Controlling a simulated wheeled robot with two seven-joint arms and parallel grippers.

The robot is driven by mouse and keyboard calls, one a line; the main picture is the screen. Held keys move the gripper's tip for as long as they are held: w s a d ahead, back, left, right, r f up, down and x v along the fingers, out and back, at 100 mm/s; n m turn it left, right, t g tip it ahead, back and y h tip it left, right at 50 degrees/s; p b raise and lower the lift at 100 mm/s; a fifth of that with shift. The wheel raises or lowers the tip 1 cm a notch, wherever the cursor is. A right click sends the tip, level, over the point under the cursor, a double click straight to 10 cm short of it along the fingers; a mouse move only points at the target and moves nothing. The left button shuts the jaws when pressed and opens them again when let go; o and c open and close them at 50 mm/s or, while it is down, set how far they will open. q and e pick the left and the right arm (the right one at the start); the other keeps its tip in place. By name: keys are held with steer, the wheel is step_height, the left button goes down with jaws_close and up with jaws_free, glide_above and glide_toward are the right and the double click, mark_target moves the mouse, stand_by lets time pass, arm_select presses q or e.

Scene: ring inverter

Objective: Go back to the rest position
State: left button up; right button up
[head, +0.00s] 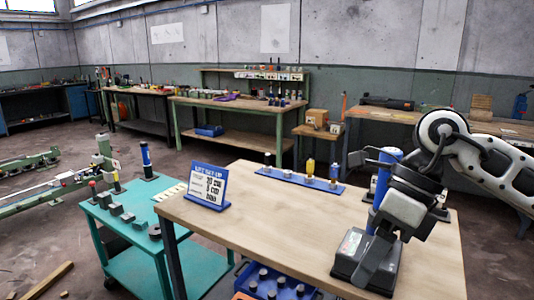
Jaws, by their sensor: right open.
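My right arm comes in from the right. Its gripper (378,262) is low over the right part of the wooden table (265,215), in front of a dark device base (352,250) with a small lit panel. The gripper is open, and I see nothing held in it. A blue upright column (386,165) stands behind my wrist, partly hidden by it. A grey forked part shows beside the column's top; I cannot tell what it belongs to. My left gripper is out of view.
A blue strip (290,179) with several small pegs lies at the table's back edge. A blue-framed sign (209,188) stands at its left. A teal cart (120,225) with grey blocks is beside the table. A blue bin (272,284) sits below the front edge. The table's middle is clear.

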steer(key=s+a+m+g+y, duration=0.1)
steer(key=s+a+m+y, duration=0.15)
steer(key=a+y, duration=0.5)
steer(key=s+a+m+g+y, duration=0.2)
steer(key=s+a+y, duration=0.1)
steer(key=a+y, duration=0.4)
steer(key=w+d+f+m+t+h, duration=0.5)
steer(key=m+t, duration=0.6)
steer(key=m, duration=0.5)
steer(key=w+d+f+m+t+h, duration=0.2)
steer(key=f+m+t+h, duration=0.2)
steer(key=f+m+t, duration=0.65)
steer(key=s+d+f+m+g+h, duration=0.3)
steer(key=s+f+m, duration=0.3)
steer(key=f+m, duration=0.1)
steer(key=s+d+f+m+g+h, duration=0.3)
steer(key=s+f+m, duration=0.3)
steer(key=f, duration=0.4)
steer(key=shift+s+d+f+m+h, duration=0.15)
steer(key=shift+s+d+m+h, duration=0.2)
steer(key=shift+d+h, duration=0.35)
